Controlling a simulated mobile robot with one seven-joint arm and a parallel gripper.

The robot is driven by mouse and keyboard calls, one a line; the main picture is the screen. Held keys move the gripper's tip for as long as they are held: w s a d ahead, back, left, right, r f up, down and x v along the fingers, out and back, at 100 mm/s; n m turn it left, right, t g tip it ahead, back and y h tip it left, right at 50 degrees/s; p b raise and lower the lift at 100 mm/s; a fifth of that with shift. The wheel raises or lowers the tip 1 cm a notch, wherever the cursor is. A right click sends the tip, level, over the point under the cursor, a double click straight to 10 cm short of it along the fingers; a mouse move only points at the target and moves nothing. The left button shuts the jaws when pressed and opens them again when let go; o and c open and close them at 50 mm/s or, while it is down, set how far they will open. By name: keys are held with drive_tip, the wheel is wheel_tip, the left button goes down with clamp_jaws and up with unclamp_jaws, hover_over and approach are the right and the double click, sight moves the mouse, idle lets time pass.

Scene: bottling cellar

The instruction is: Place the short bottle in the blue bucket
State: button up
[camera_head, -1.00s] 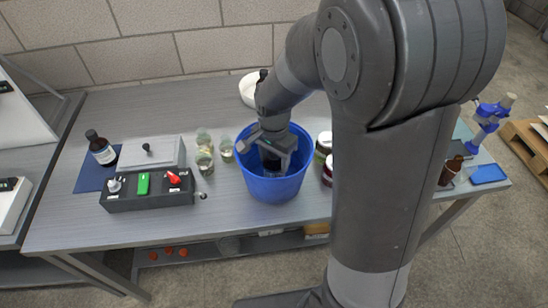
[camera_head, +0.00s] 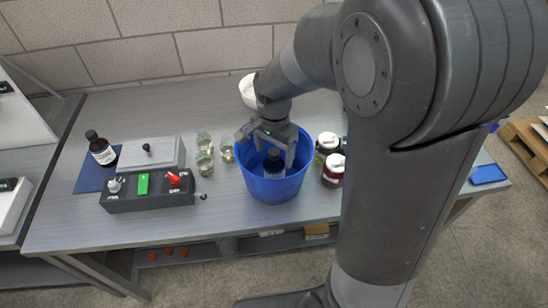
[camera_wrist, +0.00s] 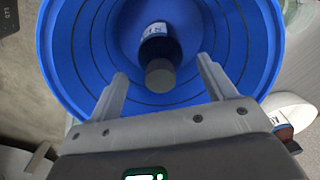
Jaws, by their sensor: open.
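The blue bucket (camera_head: 272,189) stands on the grey bench in the head view and fills much of the wrist view (camera_wrist: 70,60). A dark short bottle (camera_head: 273,161) with a blue-and-white label is inside the bucket; in the wrist view the bottle (camera_wrist: 159,50) rests inside with its dark cap (camera_wrist: 160,76) towards my gripper. My gripper (camera_head: 273,150) is over the bucket's mouth, pointing down. In the wrist view its two fingers (camera_wrist: 162,72) are spread wide, apart from the bottle, with nothing between them.
A dark labelled bottle (camera_head: 101,149) stands on a blue mat (camera_head: 88,178) at left, beside a grey control box (camera_head: 150,196). Several small glass jars (camera_head: 204,162) stand left of the bucket. Dark jars with white lids (camera_head: 333,172) stand close at its right. A white bowl (camera_head: 248,90) is behind.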

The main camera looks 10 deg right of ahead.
wheel_tip(320, 180, up, 8)
drive_tip(key=shift+r, duration=0.2)
drive_tip(key=s+d+r+n+t, duration=0.2)
drive_tip(key=s+d+r+n, duration=0.1)
drive_tip(key=s, duration=0.5)
drive_tip(key=s+d+r+n+t, duration=0.3)
drive_tip(key=s+n, duration=0.3)
drive_tip(key=s, duration=0.2)
drive_tip(key=shift+d+r+t, duration=0.3)
drive_tip(key=shift+d+r, duration=0.2)
drive_tip(key=shift+r, duration=0.2)
